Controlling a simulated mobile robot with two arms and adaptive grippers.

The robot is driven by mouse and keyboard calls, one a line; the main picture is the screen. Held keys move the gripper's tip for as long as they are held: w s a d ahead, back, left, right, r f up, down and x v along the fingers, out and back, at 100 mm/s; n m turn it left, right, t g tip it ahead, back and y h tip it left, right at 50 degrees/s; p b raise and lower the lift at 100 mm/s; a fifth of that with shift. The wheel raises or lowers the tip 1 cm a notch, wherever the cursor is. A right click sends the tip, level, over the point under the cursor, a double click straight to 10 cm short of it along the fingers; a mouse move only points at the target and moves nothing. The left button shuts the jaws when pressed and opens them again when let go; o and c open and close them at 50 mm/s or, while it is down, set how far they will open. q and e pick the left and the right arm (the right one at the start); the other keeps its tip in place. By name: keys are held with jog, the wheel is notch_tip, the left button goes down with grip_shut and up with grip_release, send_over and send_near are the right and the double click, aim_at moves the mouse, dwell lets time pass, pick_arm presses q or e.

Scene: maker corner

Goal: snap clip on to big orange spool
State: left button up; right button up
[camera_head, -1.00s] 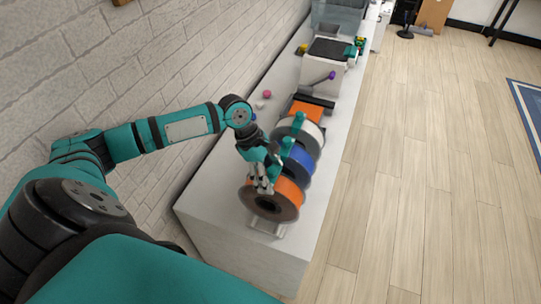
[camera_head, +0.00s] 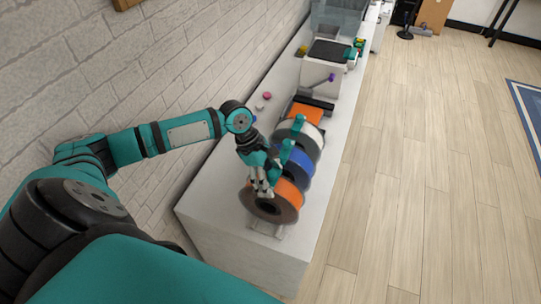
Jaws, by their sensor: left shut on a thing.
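The big orange spool (camera_head: 287,192), with dark grey sides, stands upright at the near end of a row of spools on the white counter. My left gripper (camera_head: 263,191) is at its upper left rim, fingers pointing down. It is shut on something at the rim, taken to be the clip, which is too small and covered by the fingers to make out. I cannot tell whether the clip sits on the rim. My right gripper is not in view.
Behind stand a blue spool (camera_head: 297,170) and a white spool (camera_head: 309,139), each with a teal piece at its top. An orange block, a printer-like machine (camera_head: 322,76) and small items lie farther back. A brick wall borders the counter's left.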

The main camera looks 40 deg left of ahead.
pick_arm(q)
jog(key=o, duration=0.8)
jog(key=shift+c, duration=0.2)
jog(key=shift+r+p, duration=1.25)
jog(key=shift+r, duration=2.25)
grip_shut()
